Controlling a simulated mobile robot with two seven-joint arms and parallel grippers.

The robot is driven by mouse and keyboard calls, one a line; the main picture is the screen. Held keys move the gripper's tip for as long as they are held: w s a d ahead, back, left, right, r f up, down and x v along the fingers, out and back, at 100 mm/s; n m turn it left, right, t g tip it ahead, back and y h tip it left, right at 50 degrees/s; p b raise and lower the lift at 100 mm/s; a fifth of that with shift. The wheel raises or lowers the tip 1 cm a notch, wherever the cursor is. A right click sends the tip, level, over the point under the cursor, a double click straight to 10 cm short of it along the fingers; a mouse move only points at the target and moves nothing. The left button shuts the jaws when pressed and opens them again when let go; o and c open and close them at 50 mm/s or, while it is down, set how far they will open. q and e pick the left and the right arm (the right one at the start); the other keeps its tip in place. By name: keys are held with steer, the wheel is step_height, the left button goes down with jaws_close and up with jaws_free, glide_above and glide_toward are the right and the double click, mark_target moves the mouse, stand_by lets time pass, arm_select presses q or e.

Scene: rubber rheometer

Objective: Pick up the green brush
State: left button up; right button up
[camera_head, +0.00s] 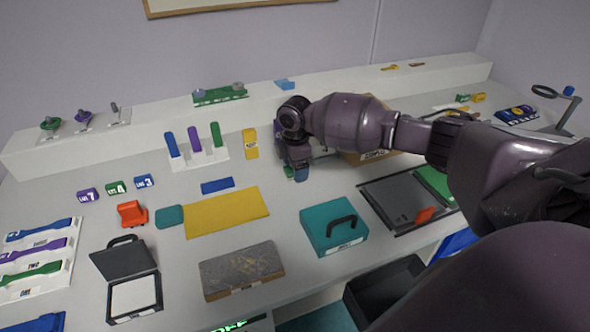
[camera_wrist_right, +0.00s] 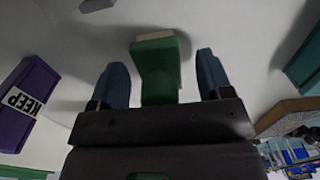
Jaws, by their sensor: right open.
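The green brush (camera_wrist_right: 157,72), a green block with a pale cream strip at its far end, lies between the two blue fingers of my right gripper (camera_wrist_right: 161,80) in the right wrist view. A gap shows on each side of it, so the jaws are open around it and not closed on it. In the head view my right gripper (camera_head: 297,175) points down at the bench, right of the yellow upright block. Only a small green bit of the brush (camera_head: 289,171) shows there; the gripper hides the rest. My left gripper is not in view.
A purple KEEP block (camera_wrist_right: 24,103) is left of the gripper in the wrist view. In the head view, a teal case (camera_head: 320,243) and a yellow mat (camera_head: 226,213) lie in front. A rack with three coloured uprights (camera_head: 196,160) stands left. A cardboard-coloured box (camera_head: 362,158) is behind my arm.

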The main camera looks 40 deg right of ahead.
steer(key=c, duration=1)
step_height(320, 180, up, 20)
steer(key=shift+r+p, duration=0.1)
steer(key=shift+p, duration=1.15)
steer(key=shift+c, duration=0.2)
